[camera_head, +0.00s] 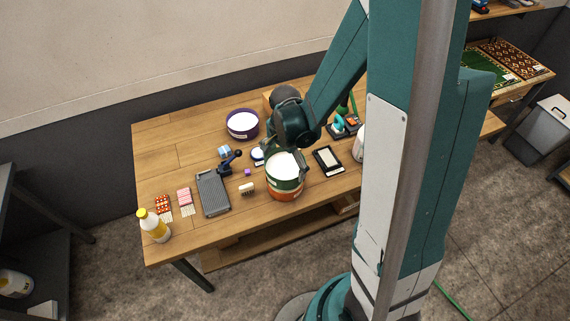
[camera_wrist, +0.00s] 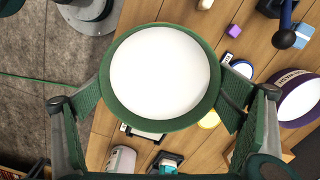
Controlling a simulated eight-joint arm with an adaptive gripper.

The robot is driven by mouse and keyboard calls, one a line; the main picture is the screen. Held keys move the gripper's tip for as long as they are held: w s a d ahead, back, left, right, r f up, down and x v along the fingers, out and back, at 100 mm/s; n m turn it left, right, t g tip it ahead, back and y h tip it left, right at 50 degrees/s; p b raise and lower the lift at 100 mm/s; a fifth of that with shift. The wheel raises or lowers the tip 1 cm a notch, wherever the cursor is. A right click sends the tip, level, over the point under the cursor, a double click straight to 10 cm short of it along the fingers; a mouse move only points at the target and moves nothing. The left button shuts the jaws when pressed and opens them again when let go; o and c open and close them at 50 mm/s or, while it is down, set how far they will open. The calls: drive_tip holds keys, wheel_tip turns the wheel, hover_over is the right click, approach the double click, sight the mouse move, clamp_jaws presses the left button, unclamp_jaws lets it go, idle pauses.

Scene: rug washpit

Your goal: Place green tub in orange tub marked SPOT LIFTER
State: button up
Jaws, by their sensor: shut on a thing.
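The green tub (camera_head: 288,184), with a white top face, is upright at the front middle of the table. It fills the middle of the wrist view (camera_wrist: 122,112). My gripper (camera_wrist: 162,85) is shut on it, with a finger against each side. The orange tub (camera_head: 285,195) shows directly under the green tub, with a pale band between them. The green tub hides the orange tub's opening, so I cannot tell how deep it sits or whether it rests there. The orange tub's marking is too small to read, and the wrist view does not show this tub clearly.
A purple tub (camera_head: 242,136) with white contents stands behind. A grey ribbed tray (camera_head: 212,193) and a small brush (camera_head: 247,188) lie to the left. A black-framed pad (camera_head: 327,160) lies to the right. A yellow-capped bottle (camera_head: 154,227) stands at the left front corner.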

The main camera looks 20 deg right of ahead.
sight(285, 174)
drive_tip(key=shift+f+b, duration=0.6)
drive_tip(key=shift+b, duration=0.1)
drive_tip(key=o, duration=1.2)
drive_tip(key=shift+r, duration=0.2)
drive_tip(key=shift+r+p, duration=0.55)
drive_tip(key=shift+p, duration=0.3)
drive_tip(key=shift+r, duration=5.85)
drive_tip(key=shift+r, duration=0.15)
